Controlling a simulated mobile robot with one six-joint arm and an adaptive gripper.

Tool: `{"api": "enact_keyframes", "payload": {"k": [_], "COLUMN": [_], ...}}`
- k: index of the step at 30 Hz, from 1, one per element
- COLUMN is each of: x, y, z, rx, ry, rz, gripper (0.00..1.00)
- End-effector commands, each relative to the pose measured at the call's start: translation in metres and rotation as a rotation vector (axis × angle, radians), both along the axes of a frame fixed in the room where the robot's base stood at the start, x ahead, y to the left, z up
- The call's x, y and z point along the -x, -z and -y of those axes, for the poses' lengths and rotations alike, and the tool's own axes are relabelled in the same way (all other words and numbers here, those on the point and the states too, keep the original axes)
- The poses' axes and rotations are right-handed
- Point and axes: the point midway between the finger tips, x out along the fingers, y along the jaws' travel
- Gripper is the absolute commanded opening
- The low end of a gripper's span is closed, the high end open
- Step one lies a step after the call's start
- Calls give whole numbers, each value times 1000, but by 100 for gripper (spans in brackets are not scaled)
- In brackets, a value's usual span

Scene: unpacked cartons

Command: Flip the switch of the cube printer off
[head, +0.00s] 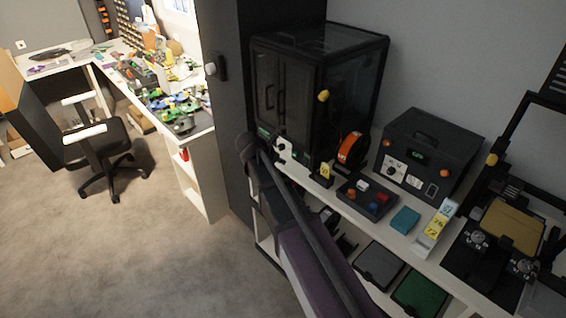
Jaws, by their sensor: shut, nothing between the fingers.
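The cube printer seems to be the black boxy enclosed machine (320,85), with two front doors and dark glassy sides, on the white shelf unit. A small green mark shows low at its front left. I cannot make out its switch or whether it is on or off. My purple and black arm (305,255) rises from the bottom edge. Its dark bend is close to the printer's lower left front in the picture, and covers part of the shelf there. I cannot see my gripper.
On the shelf right of the printer are an orange spool (352,148), a dark tray (367,196), a teal block (405,220), a black control box (425,155) and an open-frame machine (512,225). A tall dark cabinet (232,100) stands left. The carpet (130,240) is clear.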

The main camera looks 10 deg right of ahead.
Motion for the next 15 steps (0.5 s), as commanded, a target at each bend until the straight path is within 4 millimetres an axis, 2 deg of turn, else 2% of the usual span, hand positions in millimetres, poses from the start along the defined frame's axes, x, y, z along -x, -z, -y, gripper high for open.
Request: {"api": "enact_keyframes", "payload": {"k": [15], "x": [-21], "y": [41], "z": [27], "rx": [0], "ry": [-1], "rz": [1], "gripper": [0]}}
